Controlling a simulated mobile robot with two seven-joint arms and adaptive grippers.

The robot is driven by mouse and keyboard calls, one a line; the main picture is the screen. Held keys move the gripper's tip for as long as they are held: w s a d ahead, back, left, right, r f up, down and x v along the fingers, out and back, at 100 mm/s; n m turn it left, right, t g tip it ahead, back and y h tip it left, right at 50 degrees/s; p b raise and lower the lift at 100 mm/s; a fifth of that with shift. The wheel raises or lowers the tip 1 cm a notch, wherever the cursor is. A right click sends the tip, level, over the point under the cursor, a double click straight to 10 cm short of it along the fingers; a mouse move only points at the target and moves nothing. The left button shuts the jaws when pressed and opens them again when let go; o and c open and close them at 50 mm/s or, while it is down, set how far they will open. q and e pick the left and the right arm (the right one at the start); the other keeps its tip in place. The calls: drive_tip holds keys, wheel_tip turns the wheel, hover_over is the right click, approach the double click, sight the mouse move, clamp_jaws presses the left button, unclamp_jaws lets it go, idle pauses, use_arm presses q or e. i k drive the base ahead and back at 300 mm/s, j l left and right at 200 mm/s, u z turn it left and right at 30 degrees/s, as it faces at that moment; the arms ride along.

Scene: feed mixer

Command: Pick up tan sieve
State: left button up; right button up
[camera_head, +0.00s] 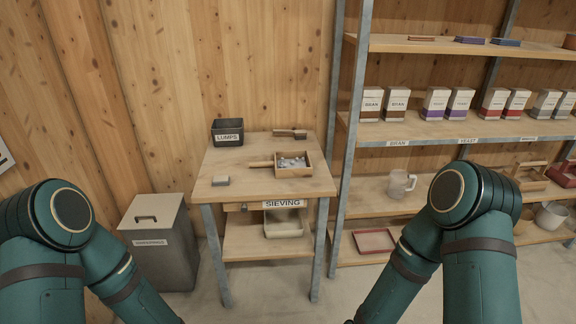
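A tan wooden sieve (306,168) stands on the small wooden table (226,168), with its handle (261,164) pointing left. It has a square frame, and several grey-white lumps lie in it. Its mesh cannot be made out. Both my arms come in at the lower left and lower right, bent. Neither gripper shows in the head view; both are outside the frame, and no part of my arms touches the sieve.
A black "LUMPS" bin (228,132), a brush (290,133) and a small grey block (220,181) are on the table. A tray (283,221) sits below. A grey lidded bin (160,240) stands left. Loaded shelving (350,130) is close on the right.

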sight(292, 164)
drive_tip(key=i+l, duration=0.1)
drive_tip(key=i, duration=0.6)
drive_tip(key=i+l+u, duration=0.15)
drive_tip(key=i+u, duration=0.3)
drive_tip(key=i+l+u, duration=0.2)
drive_tip(key=u, duration=0.2)
